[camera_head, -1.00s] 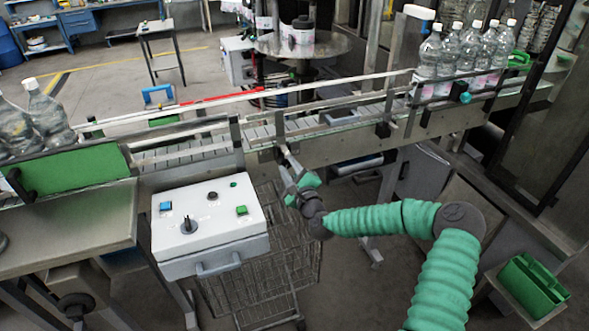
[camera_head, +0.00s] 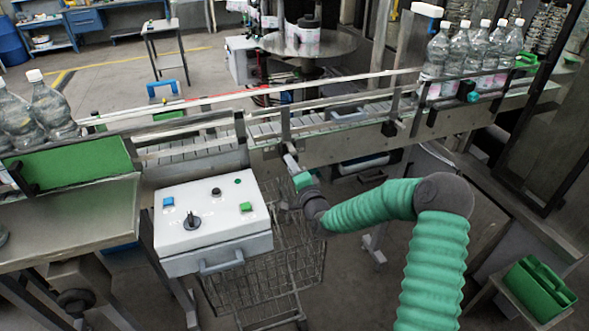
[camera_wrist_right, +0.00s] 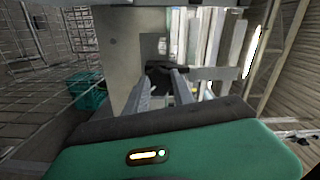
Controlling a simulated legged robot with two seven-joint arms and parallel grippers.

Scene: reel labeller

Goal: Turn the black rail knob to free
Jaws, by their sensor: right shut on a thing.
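My right gripper (camera_head: 289,160) reaches up to the front side of the conveyor, at the foot of a dark rail post. In the right wrist view its two grey fingers (camera_wrist_right: 163,80) are closed around the black rail knob (camera_wrist_right: 158,74), which shows as a dark shape between the fingertips. In the head view the knob is hidden behind the gripper and cannot be made out. My left gripper is not in view.
The conveyor (camera_head: 330,146) with its guide rails runs across the scene. Clear bottles (camera_head: 460,55) stand at its right end, more at the left. A white control box (camera_head: 212,215) and a wire cart (camera_head: 285,260) sit below. A green crate (camera_head: 540,287) is at lower right.

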